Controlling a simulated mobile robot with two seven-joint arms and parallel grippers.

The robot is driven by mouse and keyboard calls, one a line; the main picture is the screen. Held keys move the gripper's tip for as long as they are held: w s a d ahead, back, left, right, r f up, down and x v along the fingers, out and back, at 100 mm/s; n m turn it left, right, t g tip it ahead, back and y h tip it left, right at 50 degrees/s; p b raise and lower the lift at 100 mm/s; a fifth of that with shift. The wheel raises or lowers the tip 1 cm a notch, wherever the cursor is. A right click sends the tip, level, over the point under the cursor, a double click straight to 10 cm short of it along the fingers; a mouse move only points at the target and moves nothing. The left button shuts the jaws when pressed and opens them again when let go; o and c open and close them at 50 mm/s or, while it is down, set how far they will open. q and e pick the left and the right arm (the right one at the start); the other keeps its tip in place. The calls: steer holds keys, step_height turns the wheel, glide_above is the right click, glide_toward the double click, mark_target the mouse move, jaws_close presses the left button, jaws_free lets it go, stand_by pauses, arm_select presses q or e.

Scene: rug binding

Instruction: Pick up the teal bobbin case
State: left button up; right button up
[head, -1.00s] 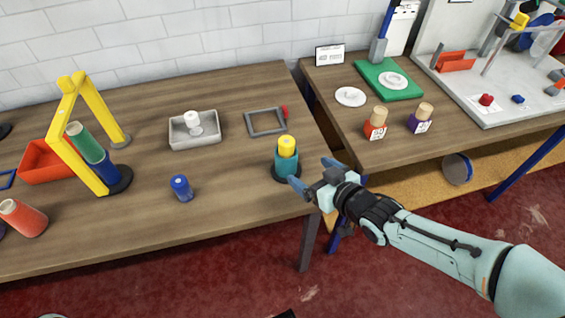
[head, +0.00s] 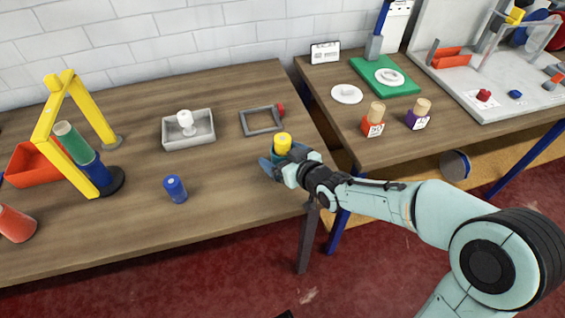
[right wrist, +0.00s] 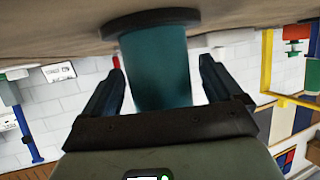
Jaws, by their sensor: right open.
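The teal bobbin case (head: 277,155) stands upright with a yellow top (head: 283,141) near the right edge of the left table; my right gripper hides much of it in the head view. In the right wrist view the teal case (right wrist: 156,70) stands between the two fingers, on a dark round base (right wrist: 150,20). My right gripper (right wrist: 163,92) is open around it, with a visible gap on the right side. In the head view my right gripper (head: 273,166) reaches in from the right. My left gripper is not in view.
On the left table (head: 225,225) stand a blue spool (head: 175,189), a grey tray (head: 188,131) with a white piece, a grey frame (head: 262,121) and a yellow stand (head: 84,146). The second table holds two wooden-topped pieces (head: 373,120). The front middle of the left table is clear.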

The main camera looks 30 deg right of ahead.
steer(key=c, duration=1.2)
steer(key=shift+r, duration=0.15)
steer(key=shift+c, duration=0.2)
